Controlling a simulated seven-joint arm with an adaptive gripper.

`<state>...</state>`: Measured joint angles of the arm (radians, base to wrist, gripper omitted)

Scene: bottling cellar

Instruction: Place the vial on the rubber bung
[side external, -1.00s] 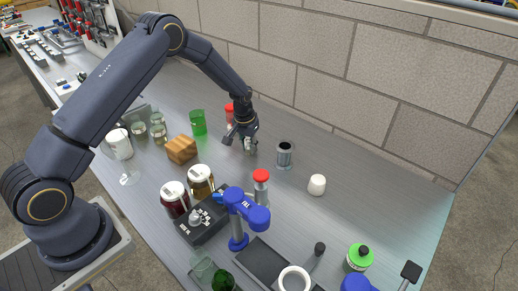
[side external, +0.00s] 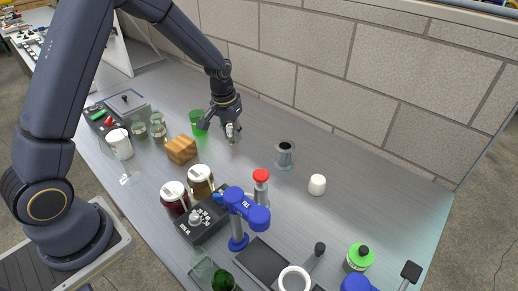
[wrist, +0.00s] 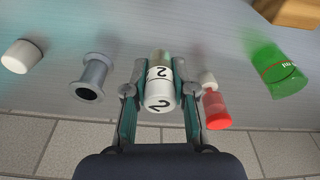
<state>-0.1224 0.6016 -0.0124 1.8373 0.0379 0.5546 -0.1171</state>
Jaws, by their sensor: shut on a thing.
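The vial (wrist: 160,90) is a small clear bottle with a white part marked with a black 2. My gripper (wrist: 158,98) is shut on it, with a finger on each side in the wrist view. In the side view my gripper (side external: 230,127) and the vial (side external: 233,134) are at the far side of the bench; I cannot tell its height above the surface. A small white rounded piece, seemingly the rubber bung (side external: 317,184), stands alone to the right. It also shows at the left of the wrist view (wrist: 22,57), well apart from my gripper.
A grey flanged spool (side external: 284,155) stands between my gripper and the white piece. A green cup (side external: 198,121) and wooden block (side external: 182,150) are left; a blue device (side external: 247,211) is nearer.

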